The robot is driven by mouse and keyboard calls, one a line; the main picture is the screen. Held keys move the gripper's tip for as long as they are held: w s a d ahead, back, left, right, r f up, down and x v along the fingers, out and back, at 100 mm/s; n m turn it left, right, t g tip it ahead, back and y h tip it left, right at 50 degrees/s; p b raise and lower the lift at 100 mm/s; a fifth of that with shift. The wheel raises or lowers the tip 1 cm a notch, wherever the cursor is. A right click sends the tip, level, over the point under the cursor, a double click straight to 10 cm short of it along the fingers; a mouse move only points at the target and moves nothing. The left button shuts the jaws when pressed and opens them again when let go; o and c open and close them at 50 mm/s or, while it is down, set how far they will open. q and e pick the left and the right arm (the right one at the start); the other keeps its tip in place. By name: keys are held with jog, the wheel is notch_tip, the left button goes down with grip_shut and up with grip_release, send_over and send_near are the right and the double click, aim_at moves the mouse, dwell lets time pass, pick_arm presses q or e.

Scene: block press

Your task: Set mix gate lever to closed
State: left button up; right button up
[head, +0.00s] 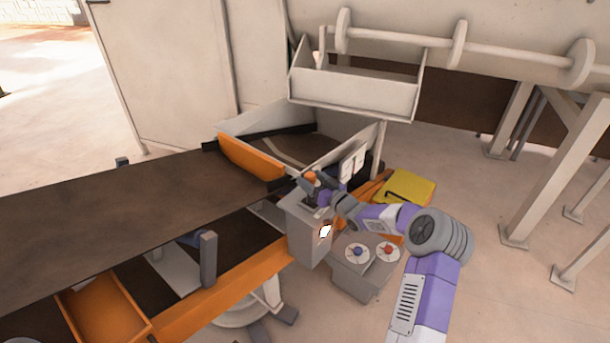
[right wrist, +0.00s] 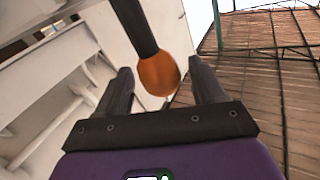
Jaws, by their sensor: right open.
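The mix gate lever appears as a dark rod with an orange knob (head: 310,176) above a grey control box (head: 304,232). In the right wrist view the orange knob (right wrist: 158,74) hangs at the end of its black rod between my fingers. My right gripper (head: 317,186) is at the knob, and its jaws are open, with a finger on each side. In the right wrist view gaps show between the knob and both fingers, so it is not gripped. My gripper hides the lower part of the lever in the head view. My left gripper is not in view.
A dark conveyor belt (head: 110,215) runs in from the left to a hopper with an orange flap (head: 250,157). A lower box with blue and red knobs (head: 360,270) stands below my right arm. A yellow case (head: 408,187) lies behind it.

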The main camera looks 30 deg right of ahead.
aim_at(306, 175)
jog(key=shift+w+a, duration=0.15)
jog(key=shift+w, duration=0.6)
jog(key=shift+w+a, duration=0.15)
jog(key=shift+w, duration=0.6)
jog(key=shift+c, duration=0.2)
grip_shut()
